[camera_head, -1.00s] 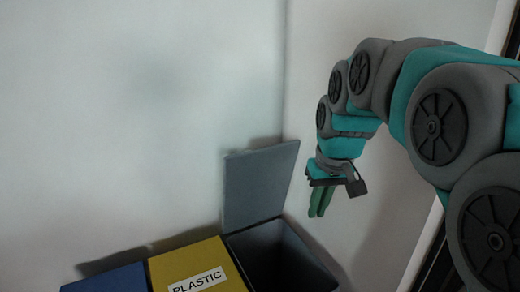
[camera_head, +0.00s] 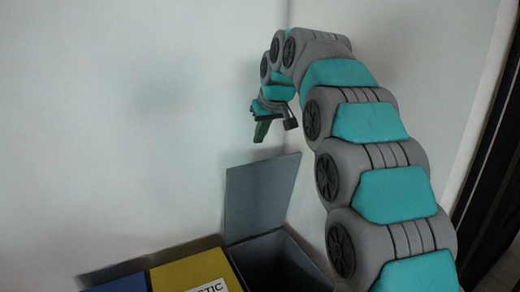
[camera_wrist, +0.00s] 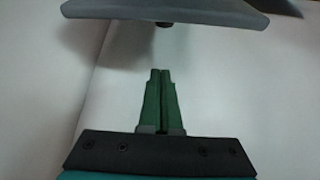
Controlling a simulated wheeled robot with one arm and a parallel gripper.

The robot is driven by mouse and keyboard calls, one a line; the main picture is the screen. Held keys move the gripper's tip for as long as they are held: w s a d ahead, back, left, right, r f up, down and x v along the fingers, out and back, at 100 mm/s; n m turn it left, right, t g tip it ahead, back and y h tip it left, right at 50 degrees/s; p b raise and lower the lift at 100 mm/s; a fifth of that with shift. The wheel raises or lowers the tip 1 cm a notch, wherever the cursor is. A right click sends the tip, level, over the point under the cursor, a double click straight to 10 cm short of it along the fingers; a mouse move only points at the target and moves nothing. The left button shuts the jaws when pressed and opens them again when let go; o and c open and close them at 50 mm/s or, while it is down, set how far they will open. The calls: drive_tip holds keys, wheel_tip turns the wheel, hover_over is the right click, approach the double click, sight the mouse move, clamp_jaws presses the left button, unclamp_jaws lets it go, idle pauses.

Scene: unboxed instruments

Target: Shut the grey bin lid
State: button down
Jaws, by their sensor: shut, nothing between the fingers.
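The grey bin (camera_head: 283,262) stands in the corner at the bottom of the head view, with its dark inside showing. Its grey lid (camera_head: 258,198) stands up, open, near the wall. My gripper (camera_head: 261,132) is above the lid's top edge, its green fingers pointing down and apart from the lid. In the wrist view the fingers of my gripper (camera_wrist: 160,75) are shut together and empty. The lid (camera_wrist: 165,13) shows there as a grey slab across the top, beyond the fingertips, with a gap between them.
A yellow bin (camera_head: 190,268) with a partly visible label stands left of the grey bin. A blue bin (camera_head: 122,284) is at the bottom left edge. Pale walls (camera_head: 120,100) stand close behind and to the right. The space above the bins at the left is clear.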

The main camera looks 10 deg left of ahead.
sight(259, 163)
drive_tip(key=shift+w+a+f+p, duration=0.15)
drive_tip(key=shift+f+p, duration=0.1)
drive_tip(key=shift+f, duration=1.95)
drive_tip(key=shift+w+a+f+p, duration=0.1)
drive_tip(key=shift+f+p, duration=0.15)
drive_tip(key=shift+f, duration=1.9)
drive_tip(key=shift+d, duration=0.1)
